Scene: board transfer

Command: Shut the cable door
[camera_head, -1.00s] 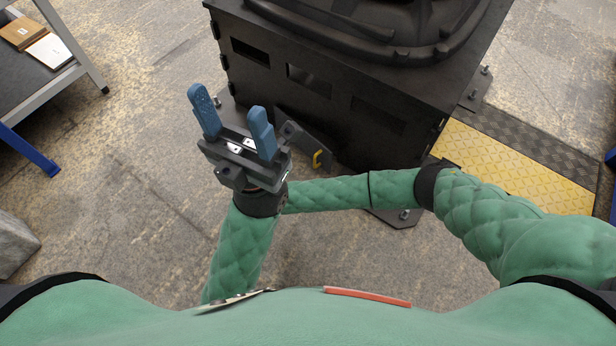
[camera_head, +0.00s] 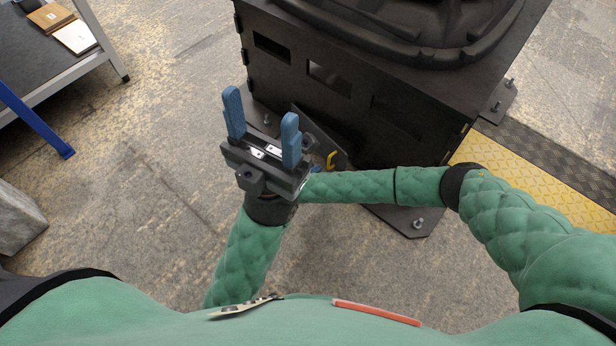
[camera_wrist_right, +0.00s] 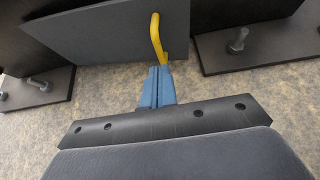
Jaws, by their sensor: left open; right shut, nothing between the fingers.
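The cable door (camera_head: 318,130) is a dark panel low on the front of the black cabinet (camera_head: 398,125), standing ajar at an angle. It carries a yellow handle (camera_head: 331,160). In the right wrist view the door (camera_wrist_right: 100,38) fills the upper left, with the yellow handle (camera_wrist_right: 156,38) near its right part. My right gripper (camera_wrist_right: 159,70) is shut and empty, its blue fingertips close beside the handle's lower end; I cannot tell if they touch.
Bolted feet (camera_head: 417,222) stick out from the cabinet's base. A table (camera_head: 45,60) with boxes stands at the upper left, a grey block (camera_head: 15,215) at the left edge. A yellow floor plate (camera_head: 535,185) lies at right.

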